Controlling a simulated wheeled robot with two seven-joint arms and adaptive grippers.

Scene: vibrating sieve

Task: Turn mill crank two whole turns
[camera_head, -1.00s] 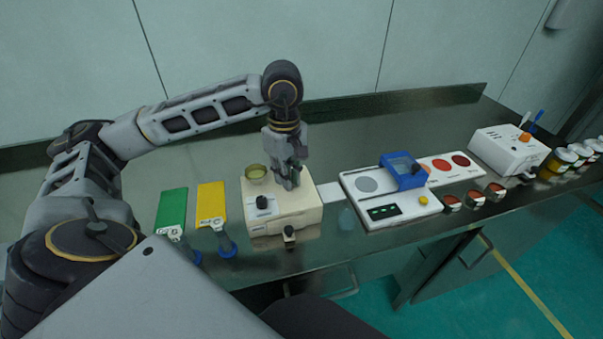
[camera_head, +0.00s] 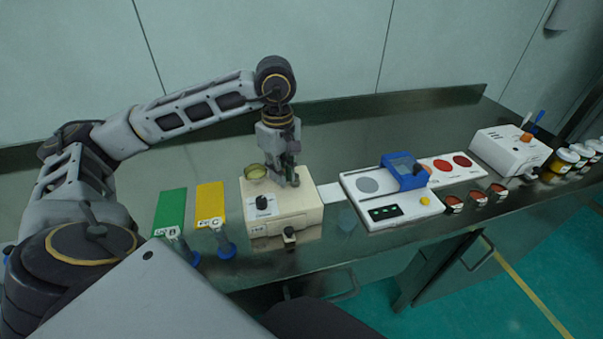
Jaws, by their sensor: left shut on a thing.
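The mill (camera_head: 298,213) is a cream box on the steel bench, left of the middle of the view. A small yellowish bowl (camera_head: 256,173) sits at its back left corner, and a black knob (camera_head: 264,203) is on its front. My left gripper (camera_head: 291,180) points down over the back of the mill's top, right of the bowl. It is shut on the mill crank, which the fingers largely hide. My right gripper is not in view.
A green card (camera_head: 171,209) and a yellow card (camera_head: 211,203) lie left of the mill, with blue-based pieces in front. A white panel with a blue frame (camera_head: 404,179) stands to the right. Farther right are small red-topped cups (camera_head: 478,197), a white box (camera_head: 504,150) and several jars.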

